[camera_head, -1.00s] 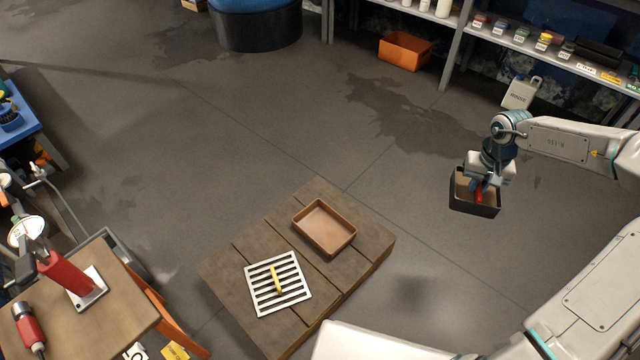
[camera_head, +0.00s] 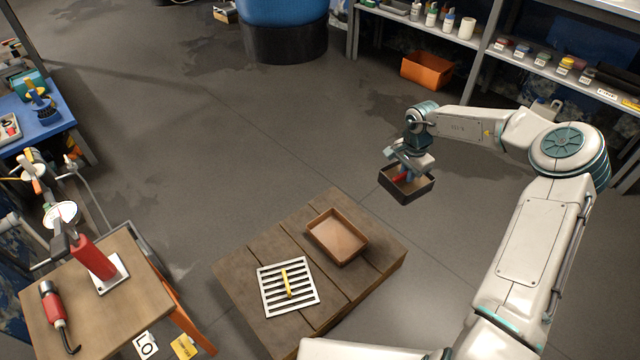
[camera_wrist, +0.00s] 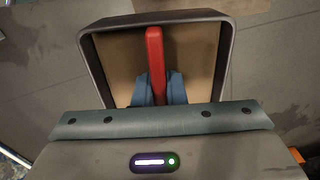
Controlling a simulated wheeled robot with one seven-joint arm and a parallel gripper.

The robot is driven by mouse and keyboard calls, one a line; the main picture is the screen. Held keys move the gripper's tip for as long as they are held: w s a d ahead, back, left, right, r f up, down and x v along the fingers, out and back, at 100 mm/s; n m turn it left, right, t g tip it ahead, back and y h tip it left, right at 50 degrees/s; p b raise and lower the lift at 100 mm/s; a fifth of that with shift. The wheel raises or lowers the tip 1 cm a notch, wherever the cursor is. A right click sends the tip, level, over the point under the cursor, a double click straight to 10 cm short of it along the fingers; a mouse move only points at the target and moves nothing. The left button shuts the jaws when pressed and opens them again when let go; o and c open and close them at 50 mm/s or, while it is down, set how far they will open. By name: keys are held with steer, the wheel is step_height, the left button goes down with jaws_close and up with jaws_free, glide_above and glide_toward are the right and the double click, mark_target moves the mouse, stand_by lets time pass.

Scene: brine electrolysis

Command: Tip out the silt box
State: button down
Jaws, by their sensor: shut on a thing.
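The silt box is a dark open box (camera_head: 410,192) with brown contents or a brown floor and a red bar handle (camera_head: 401,177). My gripper (camera_head: 408,177) is shut on that red handle and holds the box in the air, right of the wooden platform. In the wrist view the box (camera_wrist: 224,60) fills the upper middle, about level, and the blue fingertips (camera_wrist: 157,92) close on the red handle (camera_wrist: 154,50). A brown empty tray (camera_head: 337,237) sits on the platform (camera_head: 240,262). A white slotted grate (camera_head: 288,303) with a yellow bar lies beside the tray.
A wooden bench (camera_head: 100,318) with a red tool stand is at lower left. A blue table (camera_head: 52,122) is at far left. An orange bin (camera_head: 427,70) sits under the shelves (camera_head: 540,65) at the back. Wet-patched floor between is clear.

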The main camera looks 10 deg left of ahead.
mark_target(386, 172)
steer(key=w+a+m, duration=0.1)
steer(key=m, duration=0.1)
steer(key=w+a+f+m, duration=0.1)
steer(key=a+m, duration=0.1)
steer(key=w+a+f+m+p, duration=0.1)
steer(key=a+m, duration=0.1)
steer(key=m, duration=0.1)
steer(key=shift+a, duration=0.25)
steer(key=a+f+m+t+y+p, duration=0.2)
steer(key=a+f+m, duration=0.4)
steer(key=a+m, duration=0.3)
steer(key=a+f+m+t+y+p, duration=0.2)
steer(key=a+f+m, duration=0.4)
steer(key=m, duration=1.1)
steer(key=a+y+p, duration=0.1)
steer(key=a+y, duration=0.1)
steer(key=a, duration=0.1)
steer(key=shift+f+t, duration=0.2)
steer(key=shift+t, duration=0.1)
